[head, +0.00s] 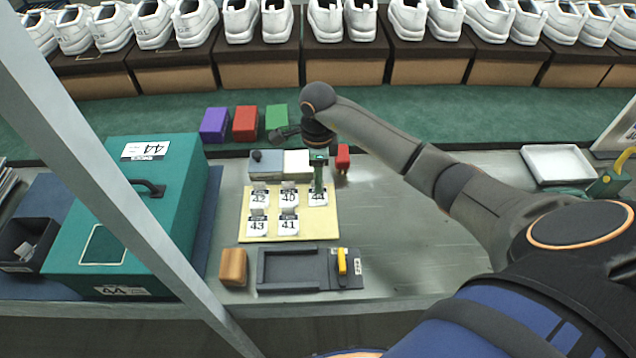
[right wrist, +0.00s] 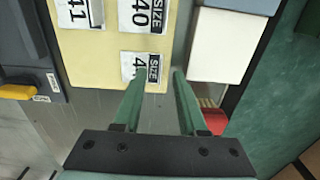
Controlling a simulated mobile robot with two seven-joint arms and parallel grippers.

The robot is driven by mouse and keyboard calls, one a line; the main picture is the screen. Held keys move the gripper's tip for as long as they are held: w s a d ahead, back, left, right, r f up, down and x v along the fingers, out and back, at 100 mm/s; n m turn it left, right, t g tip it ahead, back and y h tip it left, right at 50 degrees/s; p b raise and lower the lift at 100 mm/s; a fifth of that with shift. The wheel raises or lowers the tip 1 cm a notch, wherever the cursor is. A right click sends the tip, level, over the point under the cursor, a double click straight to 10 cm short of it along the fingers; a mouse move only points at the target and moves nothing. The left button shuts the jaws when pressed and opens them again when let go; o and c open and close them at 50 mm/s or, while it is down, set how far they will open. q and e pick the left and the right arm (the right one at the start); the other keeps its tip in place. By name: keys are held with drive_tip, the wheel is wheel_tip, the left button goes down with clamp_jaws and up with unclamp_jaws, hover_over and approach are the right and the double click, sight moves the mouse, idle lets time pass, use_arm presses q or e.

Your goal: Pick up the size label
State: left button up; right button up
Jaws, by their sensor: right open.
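Several white size labels lie on a pale yellow board (head: 262,230): 42 (head: 259,198), 40 (head: 289,198), 43 (head: 258,226), 41 (head: 288,224), and one at the upper right (head: 318,199) whose number is partly hidden by my right gripper. My right gripper (head: 318,187) points down over that label. In the right wrist view, its green fingers (right wrist: 159,73) are open, with the tips at the partly hidden label (right wrist: 140,66). I cannot tell whether they touch it. The label still lies on the board. My left gripper is not in view.
A teal shoe box (head: 185,190) marked 44 stands left. A grey-and-white block (head: 297,164) and a red object (head: 343,157) sit just behind the board. A dark tray (head: 290,286) lies in front. The grey table right of the tray is clear.

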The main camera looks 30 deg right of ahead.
clamp_jaws()
idle(0.3)
idle(0.3)
